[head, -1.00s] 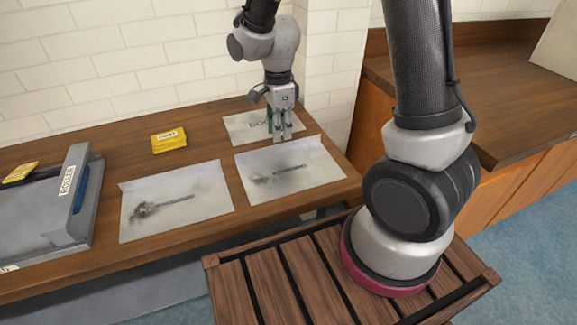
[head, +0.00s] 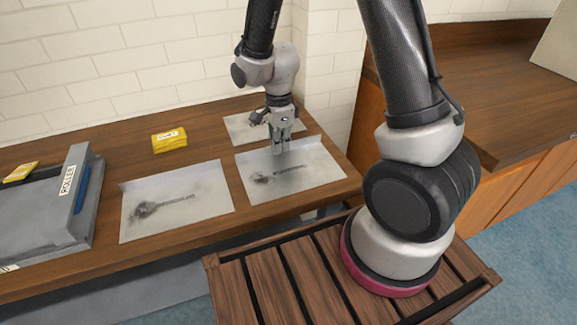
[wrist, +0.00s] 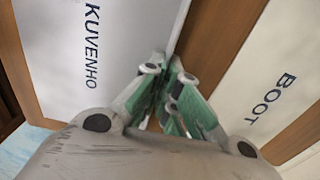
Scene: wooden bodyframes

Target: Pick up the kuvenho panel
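The kuvenho panel (wrist: 85,40) is a pale sheet with KUVENHO in dark letters, at the left of the wrist view. By its place beside the BOOT panel, it appears to be the right-hand sheet with a dark smudged drawing (head: 300,182) in the head view. My gripper (head: 280,153) points down at that sheet's far edge. In the wrist view its green-padded fingers (wrist: 172,75) are close together by the panel's edge. I cannot tell whether the edge is between them or whether they touch it.
The BOOT panel (head: 240,127) lies just behind my gripper. Another drawn sheet (head: 210,205) lies to the left, with a yellow pack (head: 169,141) behind it. A grey ROLLER container (head: 40,225) stands at far left. The tiled wall (head: 130,75) is close behind the table.

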